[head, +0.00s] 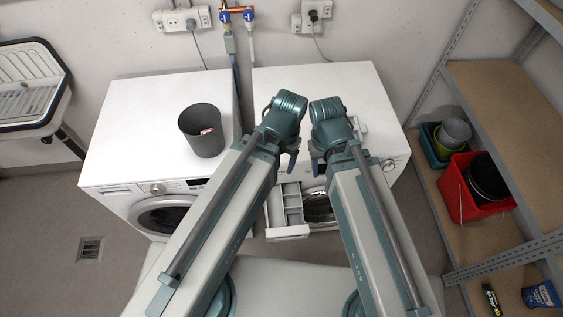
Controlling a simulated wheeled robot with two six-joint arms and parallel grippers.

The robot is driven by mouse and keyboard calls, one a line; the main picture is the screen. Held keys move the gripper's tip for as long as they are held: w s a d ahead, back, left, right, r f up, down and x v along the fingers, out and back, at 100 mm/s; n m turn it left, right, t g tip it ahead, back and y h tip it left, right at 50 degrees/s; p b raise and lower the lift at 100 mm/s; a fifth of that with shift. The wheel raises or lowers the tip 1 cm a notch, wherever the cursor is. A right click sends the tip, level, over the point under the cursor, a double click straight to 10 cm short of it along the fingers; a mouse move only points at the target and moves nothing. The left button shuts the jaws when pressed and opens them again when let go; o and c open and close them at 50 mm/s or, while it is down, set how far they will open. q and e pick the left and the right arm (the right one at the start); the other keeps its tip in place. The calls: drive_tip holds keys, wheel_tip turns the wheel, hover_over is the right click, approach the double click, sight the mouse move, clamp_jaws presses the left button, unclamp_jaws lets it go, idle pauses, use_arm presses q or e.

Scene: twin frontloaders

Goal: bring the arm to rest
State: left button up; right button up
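My two arms reach forward side by side from the bottom of the head view, their far ends close together over the front of the right-hand white machine (322,82). The left arm ends in a teal joint, with dark parts near its inner side. The right arm ends in a similar joint just to the right, with a narrow gap between them. The fingers of both grippers cannot be made out clearly, and no held object is visible. A compartmented drawer (289,234) stands pulled out below, between the arms and partly hidden by them.
A dark grey bin (200,134) with a small red-and-white item inside stands on the left-hand white machine (135,130). A sink (28,90) is at far left. Open floor lies at lower left.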

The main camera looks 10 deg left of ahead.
use_arm(q)
drive_tip(key=shift+s+d+n, duration=0.3)
drive_tip(key=shift+s, duration=0.05)
wheel_tip(320, 180, down, 5)
drive_tip(key=b, duration=0.5)
drive_tip(key=shift+f, duration=0.2)
use_arm(e)
wheel_tip(320, 180, down, 5)
drive_tip(key=shift+f, duration=0.2)
use_arm(q)
drive_tip(key=shift+s, duration=0.1)
use_arm(e)
drive_tip(key=shift+s, duration=0.1)
